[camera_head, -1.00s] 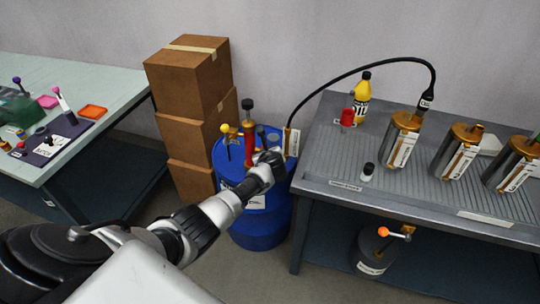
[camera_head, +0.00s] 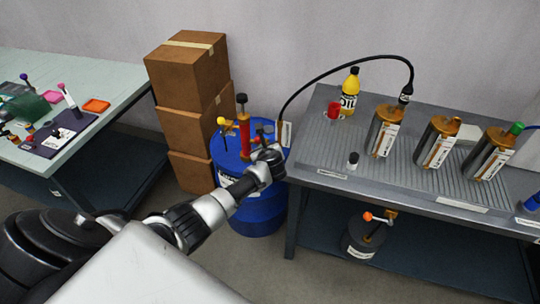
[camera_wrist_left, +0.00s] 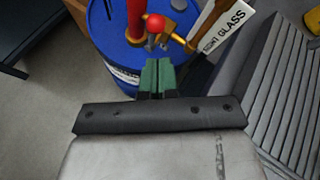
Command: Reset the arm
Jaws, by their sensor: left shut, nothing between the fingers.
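My left arm reaches in from the lower left in the head view. Its gripper (camera_head: 268,157) is in front of the upper rim of the blue drum (camera_head: 258,215). In the left wrist view the green fingertips (camera_wrist_left: 157,76) are together with nothing between them. Just beyond them are a red ball knob (camera_wrist_left: 155,23) and brass fittings on the drum top. I cannot tell whether the fingers touch these fittings. A red pump tube (camera_head: 244,138) with a black knob stands on the drum. My right gripper is not in view.
A black hose (camera_head: 345,67) arches from the drum to the first metal canister (camera_head: 378,130) on the grey bench (camera_head: 325,160). Cardboard boxes (camera_head: 185,75) stand behind the drum. A table (camera_head: 125,75) is at left. A grey container (camera_head: 360,242) sits under the bench.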

